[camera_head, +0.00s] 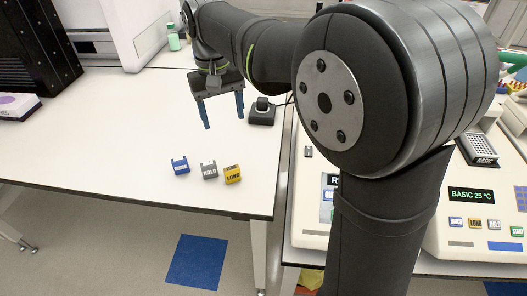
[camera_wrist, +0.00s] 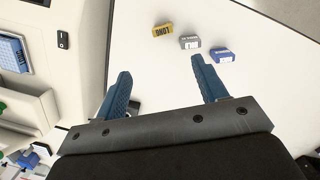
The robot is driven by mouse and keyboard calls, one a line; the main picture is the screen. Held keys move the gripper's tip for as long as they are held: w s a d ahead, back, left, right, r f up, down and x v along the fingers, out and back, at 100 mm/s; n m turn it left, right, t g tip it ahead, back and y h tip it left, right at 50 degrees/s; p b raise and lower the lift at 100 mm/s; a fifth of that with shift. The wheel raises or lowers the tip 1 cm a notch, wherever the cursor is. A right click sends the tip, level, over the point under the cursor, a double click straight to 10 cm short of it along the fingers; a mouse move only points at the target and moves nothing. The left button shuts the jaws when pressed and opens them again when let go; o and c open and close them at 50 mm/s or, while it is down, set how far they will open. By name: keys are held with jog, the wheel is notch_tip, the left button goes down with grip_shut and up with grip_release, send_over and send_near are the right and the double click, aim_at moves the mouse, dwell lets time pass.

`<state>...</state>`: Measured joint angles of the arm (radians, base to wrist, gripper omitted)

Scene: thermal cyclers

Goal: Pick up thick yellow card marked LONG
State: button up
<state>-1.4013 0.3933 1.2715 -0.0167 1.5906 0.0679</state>
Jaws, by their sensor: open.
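The thick yellow card marked LONG (camera_head: 232,175) stands on the white table near its front edge, at the right end of a row of three cards. In the wrist view the yellow card (camera_wrist: 163,32) is at the left end of the row. A grey card (camera_head: 209,170) is beside it, and a blue card (camera_head: 180,166) is beyond the grey one. My gripper (camera_head: 222,115) is open and empty, with blue fingers pointing down, above the table and behind the cards. In the wrist view the gripper (camera_wrist: 162,82) is apart from all the cards.
A small black device (camera_head: 262,113) sits on the table right of my gripper. Thermal cyclers (camera_head: 470,195) stand on the bench at right, one reading BASIC 25 °C.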

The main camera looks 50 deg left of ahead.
jog(key=a, duration=0.1)
send_near(231, 168)
notch_tip(231, 168, down, 5)
jog(key=shift+d+f, duration=0.2)
jog(key=shift+f, duration=0.75)
jog(key=shift+d+f, duration=0.25)
jog(key=shift+f, duration=0.7)
jog(key=shift+d+f, duration=0.2)
jog(key=shift+f, duration=0.7)
jog(key=c, duration=1)
jog(key=shift+c, duration=0.3)
jog(key=shift+r, duration=0.1)
